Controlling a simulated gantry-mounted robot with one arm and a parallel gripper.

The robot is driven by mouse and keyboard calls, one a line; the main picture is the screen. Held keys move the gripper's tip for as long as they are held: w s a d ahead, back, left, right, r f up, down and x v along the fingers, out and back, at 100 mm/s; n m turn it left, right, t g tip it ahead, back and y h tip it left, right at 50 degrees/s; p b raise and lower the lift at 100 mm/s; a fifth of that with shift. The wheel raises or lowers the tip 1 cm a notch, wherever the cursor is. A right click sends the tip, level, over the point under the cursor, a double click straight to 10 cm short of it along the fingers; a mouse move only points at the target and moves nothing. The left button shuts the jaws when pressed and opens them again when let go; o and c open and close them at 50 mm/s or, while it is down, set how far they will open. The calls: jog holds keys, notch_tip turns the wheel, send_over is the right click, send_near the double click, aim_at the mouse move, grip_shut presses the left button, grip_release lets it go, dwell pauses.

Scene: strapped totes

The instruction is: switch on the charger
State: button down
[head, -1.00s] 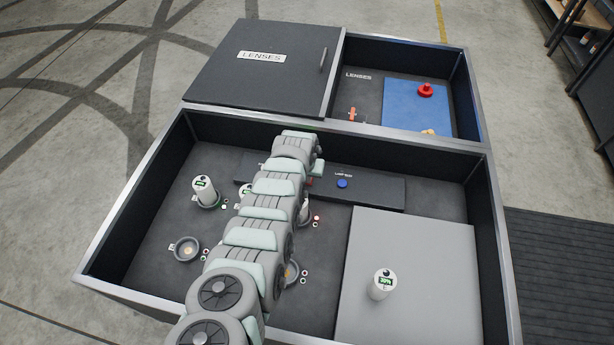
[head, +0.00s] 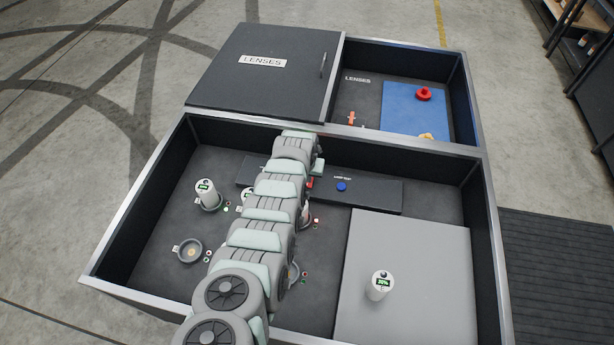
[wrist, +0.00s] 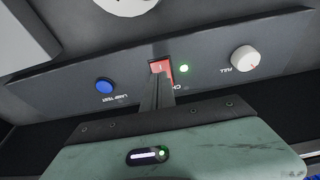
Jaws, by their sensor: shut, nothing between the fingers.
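The charger's control panel (head: 375,191) is a dark raised strip along the back wall of the near tote. In the wrist view a red rocker switch (wrist: 157,66) sits on this panel, with a green light (wrist: 183,69) lit beside it. A label starting "CH" is partly covered by my fingers. My gripper (wrist: 164,78) is shut and empty, its fingertips at the switch, overlapping its lower part in the picture. I cannot tell whether they touch it. In the head view my arm hides the gripper and most of the switch.
A blue lamp-test button (wrist: 105,86) and a white knob (wrist: 244,59) flank the switch. White cells (head: 206,192) stand in round cups; one cup (head: 189,250) is empty. Another cell (head: 379,286) stands on a grey plate (head: 425,245). The lenses tote behind holds a blue mat (head: 410,108).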

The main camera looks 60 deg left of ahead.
jog(key=s+d+p+v, duration=0.1)
jog(key=p+v, duration=0.5)
jog(key=v, duration=0.6)
jog(key=shift+d+p, duration=0.2)
jog(key=shift+p, duration=0.1)
dwell(0.5)
